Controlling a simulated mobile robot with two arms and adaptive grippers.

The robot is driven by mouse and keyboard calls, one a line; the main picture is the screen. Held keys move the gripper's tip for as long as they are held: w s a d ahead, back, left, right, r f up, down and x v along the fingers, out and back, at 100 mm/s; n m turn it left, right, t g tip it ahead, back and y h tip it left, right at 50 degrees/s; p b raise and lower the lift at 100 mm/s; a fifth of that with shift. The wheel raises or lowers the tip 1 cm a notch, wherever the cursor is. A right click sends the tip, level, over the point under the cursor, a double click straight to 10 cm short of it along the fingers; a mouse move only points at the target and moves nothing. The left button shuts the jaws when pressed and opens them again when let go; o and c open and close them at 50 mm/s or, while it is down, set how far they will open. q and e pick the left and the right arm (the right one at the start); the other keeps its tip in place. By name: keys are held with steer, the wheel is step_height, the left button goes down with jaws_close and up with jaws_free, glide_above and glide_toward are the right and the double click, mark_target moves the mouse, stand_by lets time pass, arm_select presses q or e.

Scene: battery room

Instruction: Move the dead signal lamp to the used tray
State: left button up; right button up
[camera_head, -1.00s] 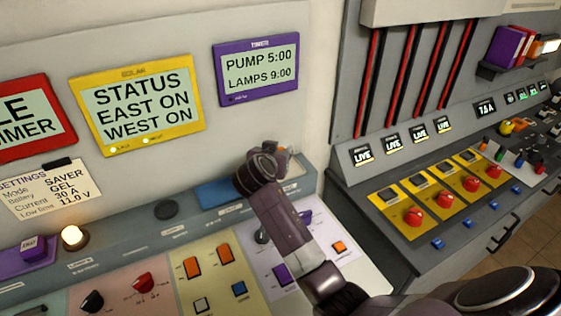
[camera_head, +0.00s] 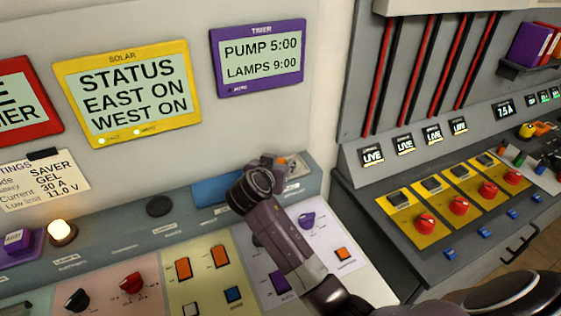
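A glowing lamp (camera_head: 61,232) on a dark round base stands on the ledge at the left. A dark, flat, round thing (camera_head: 160,206) lies on the ledge further right; I cannot tell whether it is a lamp or a socket. A blue tray-like piece (camera_head: 212,190) lies on the ledge, partly hidden behind my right arm. My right gripper (camera_head: 276,166) is over the ledge's right end, near a small grey and orange item (camera_head: 297,167). My wrist hides its fingers, so I cannot tell if it is open or holds anything. My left gripper is not in view.
The sloping panel below has knobs and switches, such as a red knob (camera_head: 132,282) and an orange switch (camera_head: 184,268). A purple block (camera_head: 17,245) sits at the ledge's left. A grey console (camera_head: 380,255) with red knobs stands at the right. The wall rises behind the ledge.

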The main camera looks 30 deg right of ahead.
steer(key=shift+o, duration=0.4)
steer(key=shift+d, duration=0.1)
steer(key=shift+r, duration=0.2)
steer(key=shift+r+p, duration=0.25)
steer(key=shift+p, duration=0.05)
arm_select(q)
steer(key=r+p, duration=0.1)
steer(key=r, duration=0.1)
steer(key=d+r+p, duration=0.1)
steer(key=p, duration=0.1)
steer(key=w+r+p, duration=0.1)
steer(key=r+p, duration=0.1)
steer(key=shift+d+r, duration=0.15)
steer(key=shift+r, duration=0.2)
arm_select(e)
steer(key=v, duration=1.2)
steer(key=shift+f, duration=0.15)
